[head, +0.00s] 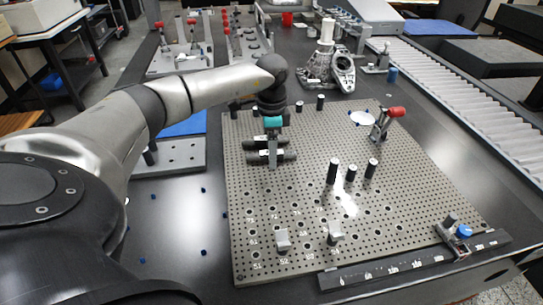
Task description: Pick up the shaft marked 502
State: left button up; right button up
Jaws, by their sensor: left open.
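My left gripper (272,160) hangs over the left half of a perforated grey fixture plate (430,200), fingers pointing down. It is open, and I see nothing held between the fingers. Three dark upright shafts stand right of it: a taller one (333,172), a short one (351,174) and another (372,169). More dark cylinders stand near the plate's back edge, including one (320,102) and one (299,106). No shaft marking 502 is legible, so I cannot tell which shaft carries it. My right gripper is not in view.
A dark rail (400,264) with a blue-knobbed slider (464,230) lies along the front. A metal casting (325,68) stands behind; a roller conveyor (450,85) runs right.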

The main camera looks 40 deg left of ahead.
pick_arm(q)
jog(key=shift+c, duration=0.3)
grip_shut()
jog(key=shift+r, duration=0.1)
dwell(0.9)
